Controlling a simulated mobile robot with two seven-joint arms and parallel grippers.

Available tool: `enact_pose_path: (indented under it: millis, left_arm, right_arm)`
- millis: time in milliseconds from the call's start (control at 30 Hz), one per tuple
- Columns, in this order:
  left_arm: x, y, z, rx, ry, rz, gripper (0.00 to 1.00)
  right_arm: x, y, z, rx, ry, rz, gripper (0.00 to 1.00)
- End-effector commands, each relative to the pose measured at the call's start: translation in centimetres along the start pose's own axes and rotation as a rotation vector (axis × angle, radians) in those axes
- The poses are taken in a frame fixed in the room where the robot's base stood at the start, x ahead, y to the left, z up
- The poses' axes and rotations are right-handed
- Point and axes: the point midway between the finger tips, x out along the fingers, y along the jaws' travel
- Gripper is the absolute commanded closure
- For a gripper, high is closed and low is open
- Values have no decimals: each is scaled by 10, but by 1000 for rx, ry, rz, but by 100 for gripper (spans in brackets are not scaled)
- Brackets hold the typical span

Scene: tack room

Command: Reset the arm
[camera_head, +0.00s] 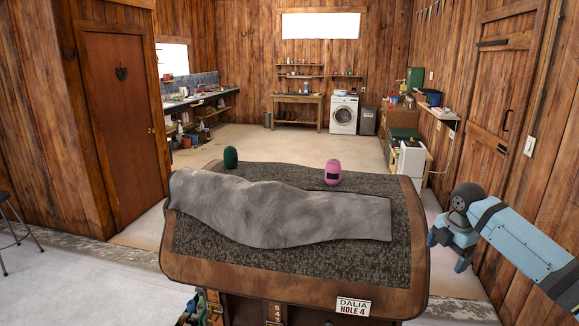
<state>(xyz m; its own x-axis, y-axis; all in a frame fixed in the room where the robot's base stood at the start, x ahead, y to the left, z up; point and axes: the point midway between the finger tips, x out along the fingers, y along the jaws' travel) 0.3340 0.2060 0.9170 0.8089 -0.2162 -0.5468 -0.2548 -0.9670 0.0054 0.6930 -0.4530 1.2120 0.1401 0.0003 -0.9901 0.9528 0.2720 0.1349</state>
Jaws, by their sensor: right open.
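My right arm (525,240), light blue with dark joints, comes in from the right edge. Its gripper (448,252) hangs just off the right side of the table, fingers apart and pointing down, with nothing seen between them. My left arm and gripper are not in view.
A brown-edged table (418,262) with a dark woven top stands in front of me. A grey crumpled cloth (280,212), a dark green container (231,157) and a pink container (333,172) lie or stand on it. A stool (10,225) is at left. Open floor (275,140) lies beyond.

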Motion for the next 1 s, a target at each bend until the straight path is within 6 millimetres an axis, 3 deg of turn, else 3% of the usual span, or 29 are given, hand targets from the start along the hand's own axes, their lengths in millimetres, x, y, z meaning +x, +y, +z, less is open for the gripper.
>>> enact_pose_path:
  millis: [33,200,400,500,700,1000]
  left_arm:
    - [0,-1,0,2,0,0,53]
    - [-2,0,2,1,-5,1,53]
    - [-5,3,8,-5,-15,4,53]
    - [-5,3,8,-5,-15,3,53]
    - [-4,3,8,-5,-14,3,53]
    - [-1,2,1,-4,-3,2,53]
  right_arm:
    - [31,-4,-21,28,11,18,10]
    - [112,-18,-86,176,54,125,10]
    - [187,-54,-162,381,149,244,10]
    - [215,-77,-198,497,210,301,10]
    - [252,-133,-261,750,343,398,10]
    - [265,-229,-326,1161,539,524,10]
